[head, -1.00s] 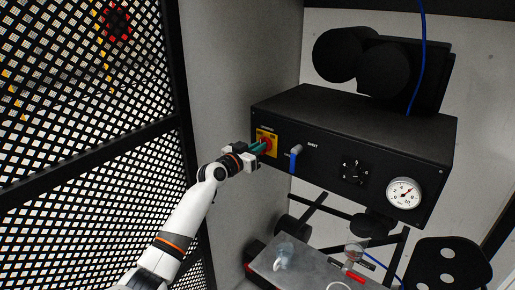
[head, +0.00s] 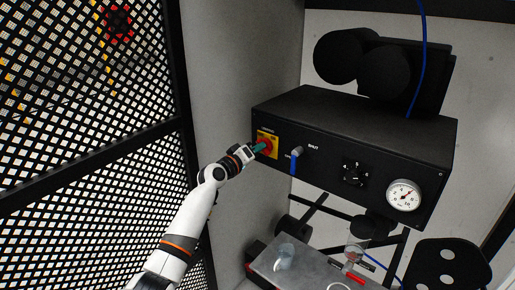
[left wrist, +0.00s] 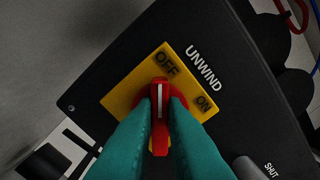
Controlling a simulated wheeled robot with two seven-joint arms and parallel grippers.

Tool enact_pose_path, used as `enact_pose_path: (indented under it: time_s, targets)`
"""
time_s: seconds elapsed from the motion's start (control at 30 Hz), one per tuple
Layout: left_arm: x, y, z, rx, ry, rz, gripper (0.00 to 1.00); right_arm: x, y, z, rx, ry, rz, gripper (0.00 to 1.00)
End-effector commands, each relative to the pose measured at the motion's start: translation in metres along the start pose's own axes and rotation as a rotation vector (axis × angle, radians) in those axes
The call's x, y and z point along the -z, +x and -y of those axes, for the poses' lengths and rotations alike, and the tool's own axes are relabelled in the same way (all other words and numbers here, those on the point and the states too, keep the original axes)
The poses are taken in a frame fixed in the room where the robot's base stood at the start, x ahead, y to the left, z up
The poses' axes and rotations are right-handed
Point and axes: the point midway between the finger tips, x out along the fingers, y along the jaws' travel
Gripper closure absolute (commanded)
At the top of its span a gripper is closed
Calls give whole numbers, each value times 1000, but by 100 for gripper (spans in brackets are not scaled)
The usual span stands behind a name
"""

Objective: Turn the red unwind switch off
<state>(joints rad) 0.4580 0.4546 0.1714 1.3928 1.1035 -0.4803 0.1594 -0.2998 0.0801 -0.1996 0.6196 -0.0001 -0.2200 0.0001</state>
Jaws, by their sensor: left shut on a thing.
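The red unwind switch (head: 269,145) sits on a yellow plate (head: 263,135) at the left end of the black control box. In the left wrist view the red handle (left wrist: 160,117) stands between the two green fingers, and the yellow plate (left wrist: 122,99) is behind it. The white line on the handle points up towards the OFF label (left wrist: 167,65); the ON label (left wrist: 205,103) lies off to the right. My left gripper (head: 259,148) is shut on the handle. The fingers cover parts of the plate. My right gripper is not in view.
A blue-handled valve (head: 294,162) marked SHUT is close to the right of the switch. A black knob (head: 355,173) and a white gauge (head: 403,195) are further right on the box. A grey wall (head: 225,90) and mesh panel (head: 85,130) stand to the left.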

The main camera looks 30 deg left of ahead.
Motion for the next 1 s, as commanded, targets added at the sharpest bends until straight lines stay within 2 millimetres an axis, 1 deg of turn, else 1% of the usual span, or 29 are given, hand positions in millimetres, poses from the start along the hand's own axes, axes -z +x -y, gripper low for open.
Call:
enact_pose_path:
  time_s: [0.2,0.5,0.73,1.0]
  targets:
    - [-1,0,0,0,-210,0,100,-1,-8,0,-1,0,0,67]
    - [0,0,-2,0,-471,0,100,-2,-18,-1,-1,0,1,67]
    - [0,0,-2,1,-616,1,100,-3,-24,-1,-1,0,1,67]
    - [1,0,-4,0,-704,1,100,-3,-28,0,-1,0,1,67]
